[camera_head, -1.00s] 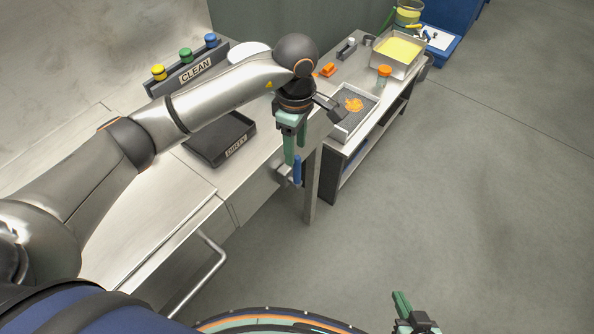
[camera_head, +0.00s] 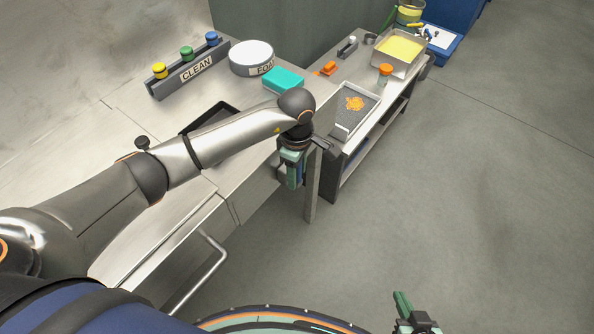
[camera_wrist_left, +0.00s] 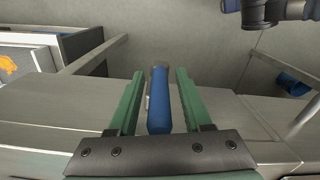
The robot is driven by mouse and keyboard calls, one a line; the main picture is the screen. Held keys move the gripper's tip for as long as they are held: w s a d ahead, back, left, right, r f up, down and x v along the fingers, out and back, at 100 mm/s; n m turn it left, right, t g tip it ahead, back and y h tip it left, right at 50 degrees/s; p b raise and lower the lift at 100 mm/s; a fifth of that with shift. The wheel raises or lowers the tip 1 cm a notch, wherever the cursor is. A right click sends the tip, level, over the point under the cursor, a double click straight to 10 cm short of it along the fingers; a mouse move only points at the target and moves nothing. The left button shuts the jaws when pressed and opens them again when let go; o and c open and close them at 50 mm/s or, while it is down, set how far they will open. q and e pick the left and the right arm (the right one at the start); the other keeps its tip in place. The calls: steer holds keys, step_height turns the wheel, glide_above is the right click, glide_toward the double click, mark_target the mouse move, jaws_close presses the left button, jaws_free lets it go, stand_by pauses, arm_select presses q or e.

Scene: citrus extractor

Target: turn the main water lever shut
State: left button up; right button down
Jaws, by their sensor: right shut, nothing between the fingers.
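The water lever has a blue handle (camera_wrist_left: 159,100), which stands between the two green fingers of my left gripper (camera_wrist_left: 157,95) in the left wrist view. A gap shows on each side of the handle, so the fingers are around it without visibly pressing on it. In the head view my left gripper (camera_head: 291,180) hangs at the front edge of the steel counter and hides most of the lever. My right gripper (camera_head: 415,312) is at the bottom right of the head view, over open floor, shut and empty.
The steel counter (camera_head: 130,92) carries a CLEAN rack (camera_head: 190,72), a round white FOAM container (camera_head: 251,57), a teal block (camera_head: 283,80) and a dark tray (camera_head: 207,118) partly behind my arm. A lower cart (camera_head: 372,128) stands beyond. Floor at right is clear.

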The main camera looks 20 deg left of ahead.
arm_select(q)
jaws_close()
stand_by(1.2)
